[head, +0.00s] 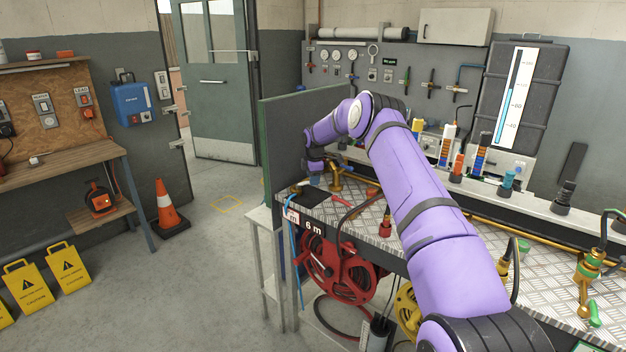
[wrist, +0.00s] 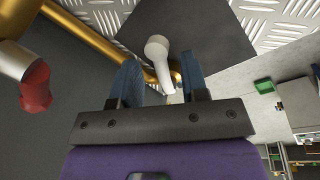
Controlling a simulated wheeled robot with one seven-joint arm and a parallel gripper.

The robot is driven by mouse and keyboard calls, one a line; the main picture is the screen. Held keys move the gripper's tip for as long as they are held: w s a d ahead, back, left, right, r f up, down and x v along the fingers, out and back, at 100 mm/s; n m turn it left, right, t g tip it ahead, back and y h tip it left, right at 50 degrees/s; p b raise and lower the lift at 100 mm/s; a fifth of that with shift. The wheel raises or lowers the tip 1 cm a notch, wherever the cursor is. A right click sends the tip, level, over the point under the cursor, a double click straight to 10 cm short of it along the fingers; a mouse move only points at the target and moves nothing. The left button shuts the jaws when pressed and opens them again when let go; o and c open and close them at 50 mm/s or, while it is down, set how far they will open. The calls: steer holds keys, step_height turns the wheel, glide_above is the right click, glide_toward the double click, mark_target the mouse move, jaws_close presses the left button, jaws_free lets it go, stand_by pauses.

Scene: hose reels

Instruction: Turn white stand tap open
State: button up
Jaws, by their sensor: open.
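The white tap lever (wrist: 157,50) shows in the wrist view, a rounded white handle beside a brass pipe (wrist: 112,38). My gripper (wrist: 160,78) is open, with its two blue fingers on either side of the lever's lower part. I cannot tell whether either finger touches it. In the head view my gripper (head: 314,180) is at the far left end of the metal bench, beside a brass fitting (head: 335,178). The white lever cannot be made out there.
A dark upright panel (head: 290,135) stands close behind my gripper. The treadplate bench (head: 350,218) carries other fittings and hoses, with a red hose reel (head: 340,265) below. A red-ended pale fitting (wrist: 30,80) is at the left in the wrist view.

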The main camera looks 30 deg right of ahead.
step_height(320, 180, up, 10)
steer(key=s, duration=0.2)
steer(key=shift+a, duration=0.3)
steer(key=shift+c, duration=0.5)
